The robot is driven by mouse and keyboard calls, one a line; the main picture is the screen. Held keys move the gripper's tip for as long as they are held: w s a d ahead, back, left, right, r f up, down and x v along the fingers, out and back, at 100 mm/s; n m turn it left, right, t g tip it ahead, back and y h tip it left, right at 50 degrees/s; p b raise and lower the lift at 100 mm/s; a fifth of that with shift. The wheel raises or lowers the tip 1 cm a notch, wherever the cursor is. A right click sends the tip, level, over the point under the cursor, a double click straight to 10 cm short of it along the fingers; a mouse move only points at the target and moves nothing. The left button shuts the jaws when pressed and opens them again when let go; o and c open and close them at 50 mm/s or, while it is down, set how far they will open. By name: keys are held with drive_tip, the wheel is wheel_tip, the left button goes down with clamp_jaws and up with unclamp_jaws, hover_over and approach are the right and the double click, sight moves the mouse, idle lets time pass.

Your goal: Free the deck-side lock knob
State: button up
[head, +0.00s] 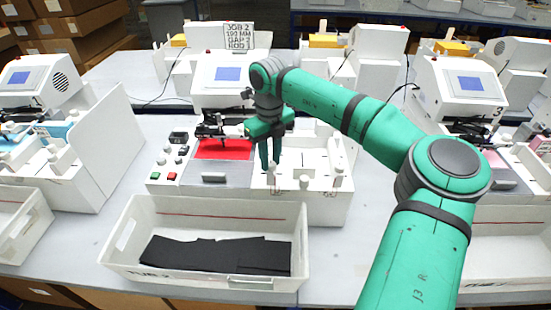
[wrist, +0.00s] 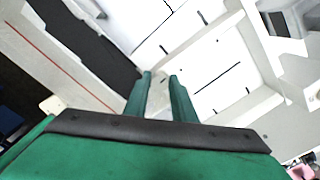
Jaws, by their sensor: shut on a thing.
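The plotter (head: 222,88) stands at the middle of the table, with its red deck (head: 223,149) in front. To the right of the deck is a white open bay (head: 318,160). Several small white knobs stand along the bay's front; the leftmost, on the deck side, is the deck-side lock knob (head: 273,182). My gripper (head: 270,168) points down over it with fingertips at its top, and the jaws are closed on it. In the wrist view the two green fingers (wrist: 160,76) reach forward with a narrow gap; the knob itself is not clear there.
A white bin (head: 203,285) holding black sheets (head: 215,255) stands at the front. A control panel with buttons (head: 170,165) is left of the deck. A sign (head: 238,37) stands behind. Similar plotters (head: 460,85) stand on both sides. My arm crosses the right side.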

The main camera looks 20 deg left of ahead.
sight(272, 163)
drive_tip(key=shift+w+d, duration=0.1)
drive_tip(key=shift+w, duration=0.05)
drive_tip(key=shift+w+d, duration=0.15)
drive_tip(key=shift+d, duration=0.15)
idle(0.4)
drive_tip(key=o, duration=0.9)
drive_tip(key=shift+o, duration=0.8)
drive_tip(key=shift+a, duration=0.25)
wheel_tip(272, 163, up, 11)
drive_tip(key=shift+s, duration=0.25)
